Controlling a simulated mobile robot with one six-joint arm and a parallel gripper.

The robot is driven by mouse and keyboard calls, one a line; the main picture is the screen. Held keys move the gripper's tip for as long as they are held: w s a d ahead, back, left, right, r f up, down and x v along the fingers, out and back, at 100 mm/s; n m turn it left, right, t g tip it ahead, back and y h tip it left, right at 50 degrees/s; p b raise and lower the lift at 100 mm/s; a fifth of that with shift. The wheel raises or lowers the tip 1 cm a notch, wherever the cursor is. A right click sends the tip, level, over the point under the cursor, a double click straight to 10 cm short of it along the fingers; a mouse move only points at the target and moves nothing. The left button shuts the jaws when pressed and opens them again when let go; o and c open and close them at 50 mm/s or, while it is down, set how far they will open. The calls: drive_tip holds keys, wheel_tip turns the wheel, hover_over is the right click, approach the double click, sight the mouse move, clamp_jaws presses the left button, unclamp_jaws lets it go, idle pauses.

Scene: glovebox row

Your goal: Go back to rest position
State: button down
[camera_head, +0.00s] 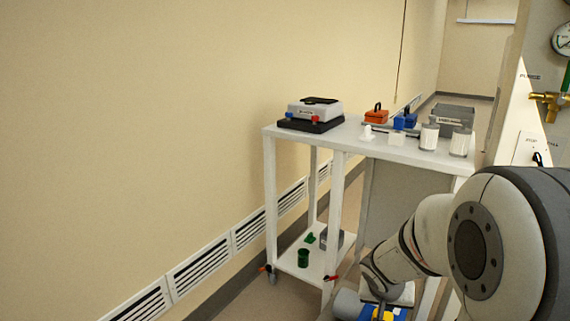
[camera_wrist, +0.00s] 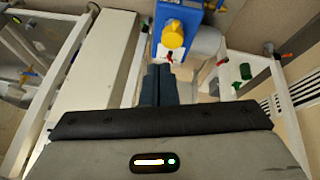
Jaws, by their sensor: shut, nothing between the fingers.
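My gripper (camera_wrist: 160,82) shows in the wrist view with its two dark fingers together and nothing between them. A blue device with a yellow knob (camera_wrist: 173,35) lies just beyond the fingertips in that view; I cannot tell whether they touch it. In the head view my arm reaches down in the lower right, in front of the white cart (camera_head: 340,146). The fingers are hidden there. The blue and yellow device (camera_head: 383,313) shows in part at the bottom edge of the head view.
The cart's top holds a balance-like instrument (camera_head: 314,110), an orange case (camera_head: 376,115), a blue item (camera_head: 404,120) and white lidded containers (camera_head: 429,134). A green cup (camera_head: 303,258) stands on the lower shelf. A wall with vents (camera_head: 200,268) runs along the left. A gauge panel (camera_head: 562,40) is at the right.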

drive_tip(key=s+a+r+n+y+p, duration=0.1)
drive_tip(key=s+a+r+p, duration=0.2)
drive_tip(key=s+r+p, duration=0.2)
drive_tip(key=s+a+r+n+g+y+p, duration=0.1)
drive_tip(key=s+a+r+p, duration=0.2)
drive_tip(key=s+r+p, duration=0.3)
drive_tip(key=s+a+r+n+y+p, duration=0.1)
drive_tip(key=s+r+p, duration=0.5)
drive_tip(key=r+p, duration=0.7)
wheel_tip(320, 180, up, 11)
drive_tip(key=shift+a+r+n+y, duration=0.15)
drive_tip(key=shift+a+n+y, duration=0.25)
drive_tip(key=shift+a, duration=0.7)
